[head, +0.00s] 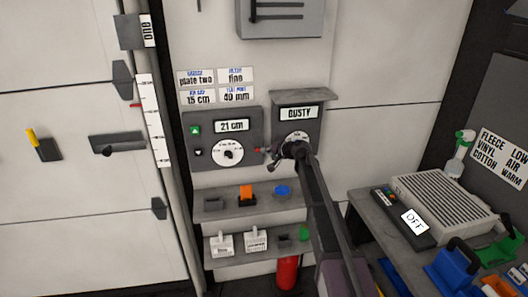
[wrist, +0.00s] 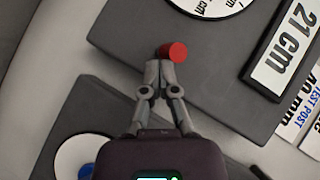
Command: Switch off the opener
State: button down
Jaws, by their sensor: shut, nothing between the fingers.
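The opener is a grey panel (head: 246,122) on the wall with a display reading "21 cm" (head: 232,126), a white dial (head: 228,153), a green up button (head: 195,130) and a dark down button (head: 198,152). My gripper (head: 270,157) is at the panel's right side in the head view. In the wrist view my gripper (wrist: 165,66) has its fingers shut and empty, with the tips right by the red button. I cannot tell whether they touch it.
A second panel (head: 286,100) reading "DUSTY" stands close right, its dial partly behind my gripper. Two shelves (head: 214,216) with small items are below.

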jog(key=shift+a+r, duration=0.2)
jog(key=shift+a, duration=0.05)
jog(key=shift+s+r+p, duration=0.1)
jog(key=shift+r+p, duration=0.5)
jog(key=shift+p, duration=0.25)
jog(key=shift+d, duration=0.1)
jog(key=s+d+r+p, duration=0.1)
jog(key=d+r+p, duration=0.7)
jog(key=d, duration=0.1)
jog(key=shift+d+r, duration=0.25)
jog(key=shift+d, duration=0.15)
dwell(0.5)
